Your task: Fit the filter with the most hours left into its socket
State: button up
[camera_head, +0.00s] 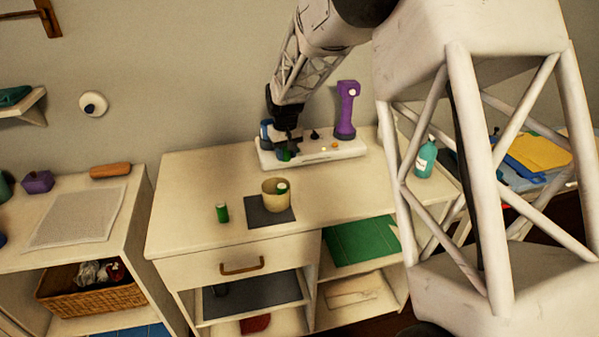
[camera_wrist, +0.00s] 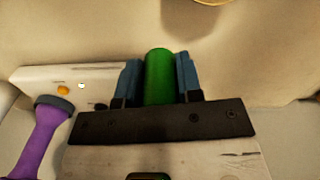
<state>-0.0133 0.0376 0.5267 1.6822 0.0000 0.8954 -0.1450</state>
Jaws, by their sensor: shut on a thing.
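My gripper (camera_head: 286,152) is shut on a green cylindrical filter (camera_wrist: 159,75). The wrist view shows the filter between two blue fingers. In the head view the held filter is at the left part of a white base unit (camera_head: 348,150); I cannot tell whether it touches or sits in a socket, as the gripper hides that spot. A second green filter (camera_head: 222,213) stands on the cabinet top. No hour markings are readable.
The cup stands on a dark mat (camera_head: 260,217). A teal bottle (camera_head: 425,159) is at the right. The cabinet top's front is mostly clear.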

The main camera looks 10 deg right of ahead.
jog(key=shift+f, duration=0.1)
jog(key=shift+f, duration=2.4)
jog(key=shift+f, duration=2.5)
jog(key=shift+f, duration=0.1)
jog(key=o, duration=0.9)
notch_tip(320, 180, up, 12)
